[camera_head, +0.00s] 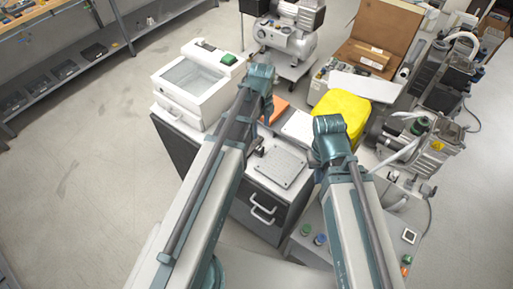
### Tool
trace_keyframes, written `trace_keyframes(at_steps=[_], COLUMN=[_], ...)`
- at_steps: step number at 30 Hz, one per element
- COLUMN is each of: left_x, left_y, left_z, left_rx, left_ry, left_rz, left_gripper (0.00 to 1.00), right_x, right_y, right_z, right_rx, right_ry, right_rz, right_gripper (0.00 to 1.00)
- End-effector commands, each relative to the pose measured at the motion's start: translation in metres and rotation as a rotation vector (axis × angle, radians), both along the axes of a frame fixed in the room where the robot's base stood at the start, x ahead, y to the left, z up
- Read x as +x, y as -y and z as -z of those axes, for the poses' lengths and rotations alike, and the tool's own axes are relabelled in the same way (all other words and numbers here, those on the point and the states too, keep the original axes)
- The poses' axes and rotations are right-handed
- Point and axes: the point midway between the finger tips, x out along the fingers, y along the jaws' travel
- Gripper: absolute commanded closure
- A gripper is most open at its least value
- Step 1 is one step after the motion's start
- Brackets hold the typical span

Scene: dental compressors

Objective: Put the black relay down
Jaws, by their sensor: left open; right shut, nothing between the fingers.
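I cannot make out a black relay with certainty. My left gripper (258,147) is open. It is small and dark, low over the white cabinet top, just left of the grey square plate (280,166). Any small dark part beside it cannot be told apart from the fingers. My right gripper (318,174) is shut and empty, mostly hidden by my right arm, near the cabinet's right edge. The grey plate lies flat on the cabinet (253,211), which has white handles on its dark front.
A white machine with a clear lid (190,83) stands on the cabinet's left. A yellow cover (343,108) and an orange item (279,108) lie behind. Compressors (287,38) stand at the back and right (415,147). The floor on the left is clear.

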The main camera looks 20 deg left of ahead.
Motion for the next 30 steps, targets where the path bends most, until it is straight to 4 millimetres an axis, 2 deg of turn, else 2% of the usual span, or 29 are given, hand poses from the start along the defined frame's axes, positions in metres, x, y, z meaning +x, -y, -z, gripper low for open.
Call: trace_keyframes(at_steps=[5,19,22,30], left_x=[0.000,0.000,0.000,0.000], left_y=[0.000,-0.001,-0.001,-0.001], left_z=[0.016,0.080,0.086,0.088], left_rx=[-0.001,-0.003,-0.003,-0.003], left_ry=[0.001,0.001,0.001,0.001], left_rz=[-0.002,-0.003,-0.003,-0.003], left_gripper=[0.28,0.28,0.28,0.28], right_x=[0.000,0.000,0.000,0.000], right_y=[0.000,0.000,0.000,0.000], right_z=[0.016,0.080,0.086,0.088], right_rx=[0.000,0.000,0.000,0.000], right_ry=[0.000,0.000,0.000,0.000], right_rz=[0.000,0.001,0.001,0.001], right_gripper=[1.00,1.00,1.00,1.00])
